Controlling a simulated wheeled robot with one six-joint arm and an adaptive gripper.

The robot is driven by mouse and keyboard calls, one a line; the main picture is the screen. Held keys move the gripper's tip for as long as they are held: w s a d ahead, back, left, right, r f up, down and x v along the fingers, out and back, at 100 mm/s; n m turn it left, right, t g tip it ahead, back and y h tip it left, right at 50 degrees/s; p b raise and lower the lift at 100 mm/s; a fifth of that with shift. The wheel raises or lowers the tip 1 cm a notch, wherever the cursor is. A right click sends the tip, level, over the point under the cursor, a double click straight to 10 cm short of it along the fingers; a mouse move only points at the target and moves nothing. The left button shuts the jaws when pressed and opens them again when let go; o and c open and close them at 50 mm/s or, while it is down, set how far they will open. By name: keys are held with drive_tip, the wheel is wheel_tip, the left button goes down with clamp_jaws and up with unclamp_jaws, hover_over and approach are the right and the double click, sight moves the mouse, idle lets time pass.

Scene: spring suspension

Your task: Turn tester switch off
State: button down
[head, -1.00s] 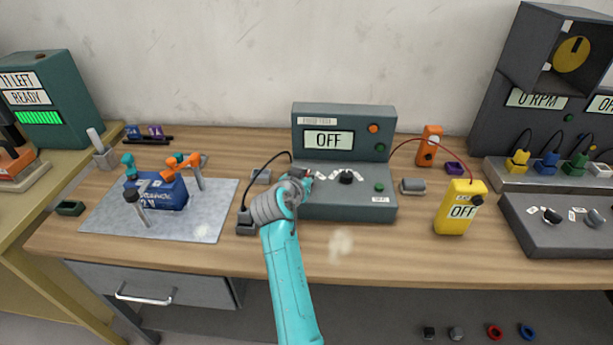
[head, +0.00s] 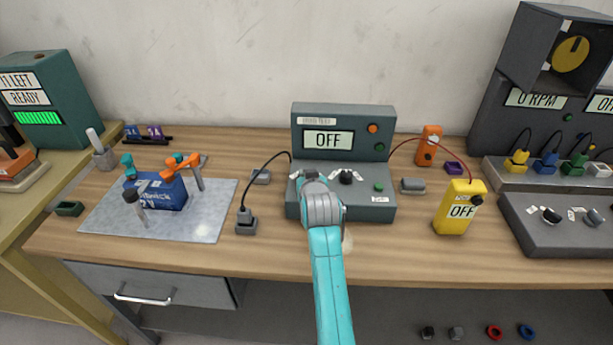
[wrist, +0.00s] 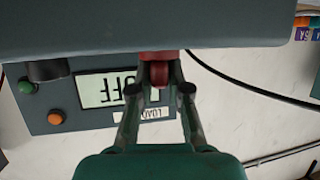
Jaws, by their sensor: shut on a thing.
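The tester (head: 384,210) is a dark teal console in the middle of the bench, with a display (head: 328,140) reading OFF. The display shows upside down in the wrist view (wrist: 106,90). A black knob (head: 346,177) sits on its sloped lower face, to the right of my gripper (head: 312,178). In the wrist view my gripper (wrist: 158,80) is shut on a small red part (wrist: 159,73) at the console, which looks like a switch or lever. In the head view my gripper and arm hide that part and the console's left face around it.
A grey plug (head: 246,222) with a black cable lies left of the tester. The bench front right of my arm is clear.

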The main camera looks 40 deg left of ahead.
drive_tip(key=n+g+y, duration=0.1)
drive_tip(key=n+g, duration=0.1)
drive_tip(key=n+g+y, duration=0.2)
drive_tip(key=n+g, duration=0.1)
drive_tip(key=shift+w+d, duration=0.15)
drive_tip(key=shift+w, duration=0.05)
drive_tip(key=shift+f+n+g+y, duration=0.1)
drive_tip(key=shift+n+g+y, duration=0.3)
drive_tip(key=shift+n+g, duration=0.45)
drive_tip(key=c, duration=1.1)
unclamp_jaws()
drive_tip(key=v, duration=1.2)
drive_tip(key=shift+w, duration=0.1)
